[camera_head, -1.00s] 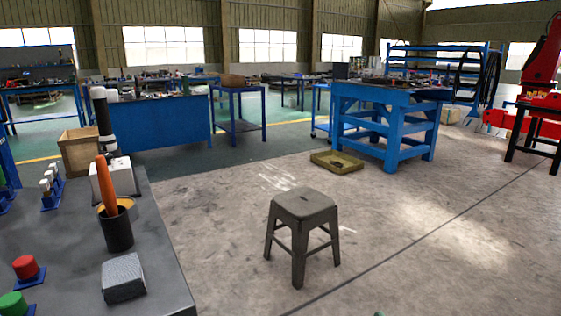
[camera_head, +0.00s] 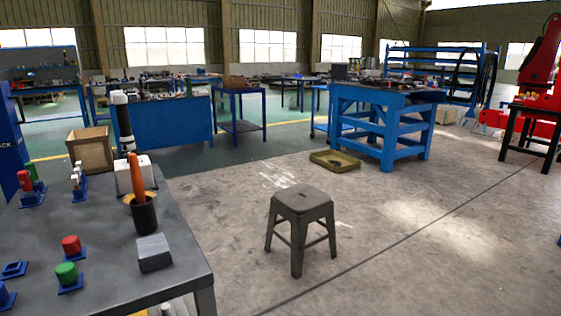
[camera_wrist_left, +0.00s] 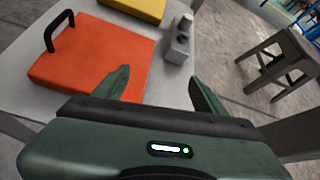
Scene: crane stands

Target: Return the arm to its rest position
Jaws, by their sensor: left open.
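My left gripper (camera_wrist_left: 160,90) shows in the left wrist view, with its two dark green fingers spread apart and nothing between them. It is over or near a light grey surface (camera_wrist_left: 183,75), beside an orange-red flat case (camera_wrist_left: 95,58) with a black handle. The left finger overlaps the case in the picture; I cannot tell whether it touches. No arm or gripper of mine shows in the head view. My right gripper is in neither view.
In the wrist view, a yellow object (camera_wrist_left: 138,8) and a small grey fixture (camera_wrist_left: 180,45) lie beyond the case. In the head view, a grey table (camera_head: 110,235) holds red and green cylinders, a cup (camera_head: 144,215) and a grey block (camera_head: 154,252). A stool (camera_head: 300,205) stands on open floor.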

